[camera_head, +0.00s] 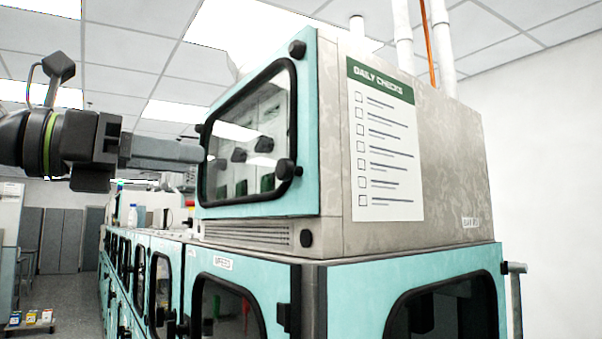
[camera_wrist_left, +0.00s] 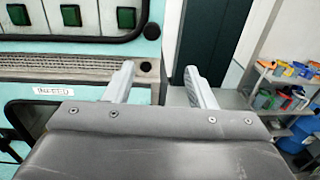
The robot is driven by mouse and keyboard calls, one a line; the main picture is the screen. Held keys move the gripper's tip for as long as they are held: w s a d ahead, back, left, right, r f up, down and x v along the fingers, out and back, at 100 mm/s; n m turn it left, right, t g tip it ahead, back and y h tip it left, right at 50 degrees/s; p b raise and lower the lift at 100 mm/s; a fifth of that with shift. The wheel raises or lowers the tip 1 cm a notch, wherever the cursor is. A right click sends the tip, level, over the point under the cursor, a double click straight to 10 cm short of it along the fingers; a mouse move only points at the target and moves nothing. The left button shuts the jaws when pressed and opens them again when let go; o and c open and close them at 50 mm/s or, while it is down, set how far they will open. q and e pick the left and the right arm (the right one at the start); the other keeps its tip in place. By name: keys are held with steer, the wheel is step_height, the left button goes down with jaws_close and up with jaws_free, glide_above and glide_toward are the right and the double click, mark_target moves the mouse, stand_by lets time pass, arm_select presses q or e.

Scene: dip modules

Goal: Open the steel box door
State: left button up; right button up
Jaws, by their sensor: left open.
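The steel box (camera_head: 440,150) stands on top of a long teal machine, with a "Daily Checks" sheet on its side. Its teal door (camera_head: 307,120) has a black-rimmed window and looks shut. A dark knob (camera_head: 285,168) sits near the window's lower right corner. In the left wrist view the gripper (camera_wrist_left: 160,78) is open and empty, with the door's lower part (camera_wrist_left: 75,47) at the upper left. My right gripper is not seen.
The teal machine's lower cabinets (camera_head: 400,290) have dark windows and knobs. A vent strip (camera_head: 248,234) runs under the door. In the left wrist view, a shelf (camera_wrist_left: 270,85) with colourful bins stands at the right. Open floor (camera_head: 75,300) lies left of the machine.

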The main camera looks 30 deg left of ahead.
mark_target(280, 169)
arm_select(q)
steer(key=shift+y, duration=0.3)
steer(key=p+x, duration=0.2)
steer(key=x, duration=0.3)
steer(key=p+x, duration=0.2)
steer(key=x, duration=0.3)
steer(key=p+x, duration=0.3)
steer(key=x, duration=0.2)
steer(key=shift+w+a+r, duration=0.25)
steer(key=shift+a+r, duration=0.15)
steer(key=shift+w+d+f+n, duration=0.1)
steer(key=shift+w+d+n, duration=0.15)
steer(key=shift+w, duration=0.25)
steer(key=shift+c, duration=0.3)
steer(key=shift+s, duration=0.1)
jaws_close()
